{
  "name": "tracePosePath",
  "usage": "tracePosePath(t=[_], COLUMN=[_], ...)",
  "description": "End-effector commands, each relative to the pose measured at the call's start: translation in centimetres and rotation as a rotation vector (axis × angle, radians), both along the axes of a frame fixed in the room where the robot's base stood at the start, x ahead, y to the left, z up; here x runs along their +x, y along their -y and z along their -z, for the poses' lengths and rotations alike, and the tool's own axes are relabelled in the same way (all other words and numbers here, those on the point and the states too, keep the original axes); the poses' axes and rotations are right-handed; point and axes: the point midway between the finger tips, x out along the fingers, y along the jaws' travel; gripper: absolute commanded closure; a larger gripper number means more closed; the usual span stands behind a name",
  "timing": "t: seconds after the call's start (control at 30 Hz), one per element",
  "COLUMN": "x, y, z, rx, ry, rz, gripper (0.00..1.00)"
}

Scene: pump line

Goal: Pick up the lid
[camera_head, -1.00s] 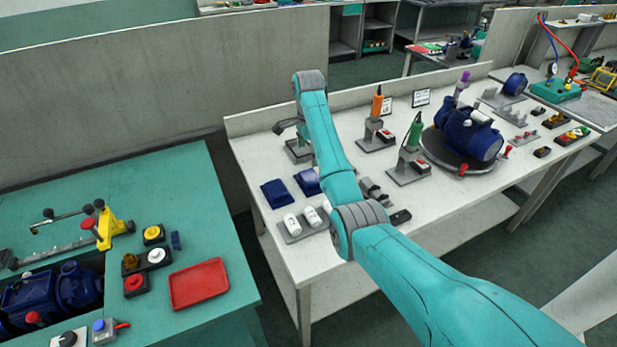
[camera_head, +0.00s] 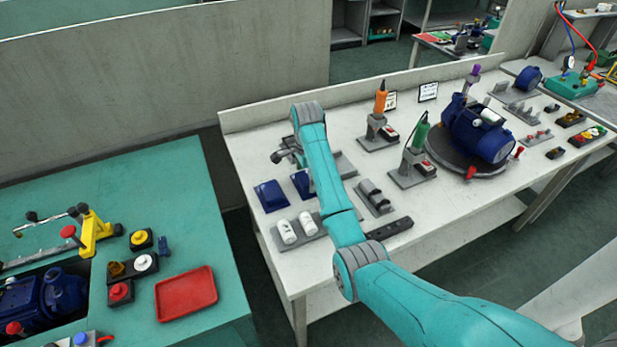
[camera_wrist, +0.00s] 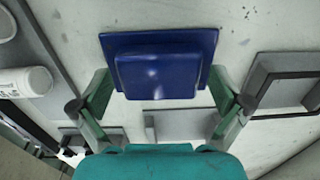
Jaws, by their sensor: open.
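Two blue lid-like pieces lie on the white workbench in the head view. One (camera_head: 271,196) is in clear view, and the other (camera_head: 300,185) is partly hidden by my arm. In the wrist view a blue lid (camera_wrist: 158,70), with a square flange and a raised block, lies flat below my gripper (camera_wrist: 160,85). I cannot tell which of the two it is. My gripper is open, with one finger on each side of the lid and nothing held. In the head view my arm hides most of the gripper.
White cylinders (camera_head: 287,231) stand on a grey holder beside the lids. Grey fixtures (camera_head: 375,197) and an orange-handled tool (camera_head: 380,98) on a stand are to the right. A blue pump (camera_head: 478,130) sits on a round plate. A red tray (camera_head: 186,293) lies on the green table.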

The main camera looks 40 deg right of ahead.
Motion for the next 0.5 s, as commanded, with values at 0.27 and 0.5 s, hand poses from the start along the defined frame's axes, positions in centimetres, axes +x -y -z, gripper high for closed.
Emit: tracePosePath(t=[0.27,0.5], x=[-0.14,-0.14], y=[-0.15,-0.14], z=[0.26,0.26], rx=[0.0,0.0], ry=[0.001,0.0], rz=[0.001,0.001], gripper=[0.0,0.54])
